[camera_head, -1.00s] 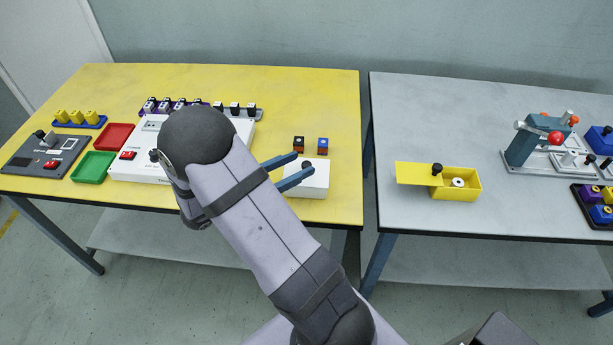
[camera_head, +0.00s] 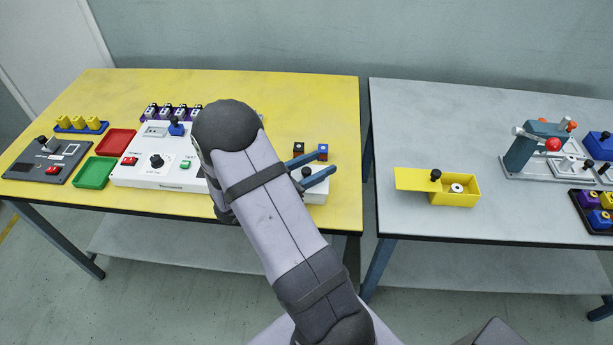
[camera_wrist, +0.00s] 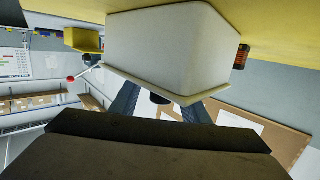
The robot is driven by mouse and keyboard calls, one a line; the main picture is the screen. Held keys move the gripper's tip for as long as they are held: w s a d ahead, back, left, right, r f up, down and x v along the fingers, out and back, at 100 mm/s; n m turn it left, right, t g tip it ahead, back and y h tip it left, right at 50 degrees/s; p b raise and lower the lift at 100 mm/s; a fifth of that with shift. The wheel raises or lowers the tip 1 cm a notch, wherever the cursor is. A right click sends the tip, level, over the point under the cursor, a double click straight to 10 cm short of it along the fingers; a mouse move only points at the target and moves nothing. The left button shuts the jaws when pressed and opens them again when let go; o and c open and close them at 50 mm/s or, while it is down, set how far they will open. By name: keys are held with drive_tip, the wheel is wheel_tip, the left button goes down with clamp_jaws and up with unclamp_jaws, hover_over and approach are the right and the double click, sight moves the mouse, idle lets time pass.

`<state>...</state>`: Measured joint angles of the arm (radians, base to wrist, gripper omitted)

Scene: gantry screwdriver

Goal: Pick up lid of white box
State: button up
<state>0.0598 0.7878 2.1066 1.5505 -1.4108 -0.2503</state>
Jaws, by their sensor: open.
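The white box (camera_head: 317,197) stands near the right front edge of the yellow table, partly hidden by my gripper. Its white lid (camera_wrist: 145,85) sits on the box and has a black knob (camera_head: 307,172). My gripper (camera_head: 328,161) is open, with its two blue-grey fingers just over the box, one on each side of the knob. In the wrist view the knob (camera_wrist: 160,97) shows between the fingers, with gaps on both sides. Whether the fingers touch the lid cannot be told.
A white control panel (camera_head: 150,172) lies to the left. A yellow box (camera_head: 465,190) with its lid slid aside is on the grey table, across a narrow gap.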

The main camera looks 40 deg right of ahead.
drive_tip(key=shift+d, duration=0.15)
clamp_jaws()
wheel_tip(320, 180, up, 10)
drive_tip(key=shift+p, duration=0.35)
idle(0.5)
